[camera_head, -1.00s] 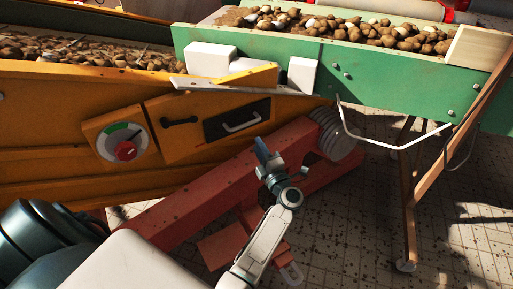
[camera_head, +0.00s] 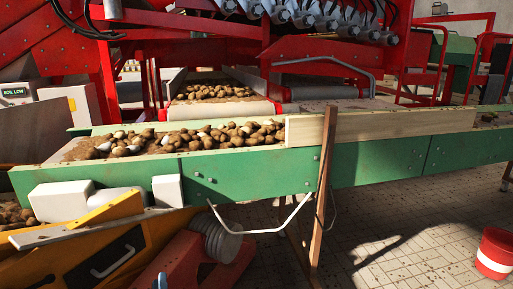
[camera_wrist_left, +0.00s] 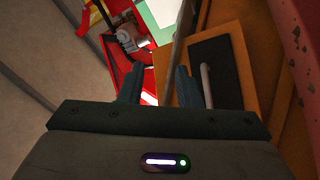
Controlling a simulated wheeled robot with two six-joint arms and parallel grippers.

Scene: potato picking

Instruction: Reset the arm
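My left gripper (camera_head: 161,282) shows only as a blue-grey fingertip at the bottom edge of the head view, in front of the orange machine (camera_head: 75,250) and the red beam (camera_head: 185,262). In the left wrist view my left gripper (camera_wrist_left: 160,84) has its two dark fingers apart with nothing between them. Behind them are an orange panel with a dark recess and pale handle (camera_wrist_left: 206,85). Potatoes (camera_head: 225,134) lie on the green conveyor (camera_head: 240,172), away from the gripper. My right gripper is in neither view.
A wooden board (camera_head: 400,124) stands along the conveyor, with a brown post (camera_head: 323,190) in front. A bent white rod (camera_head: 262,230) hangs below. A red and white bucket (camera_head: 495,254) stands at the right. Tiled floor (camera_head: 430,235) is open at the lower right.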

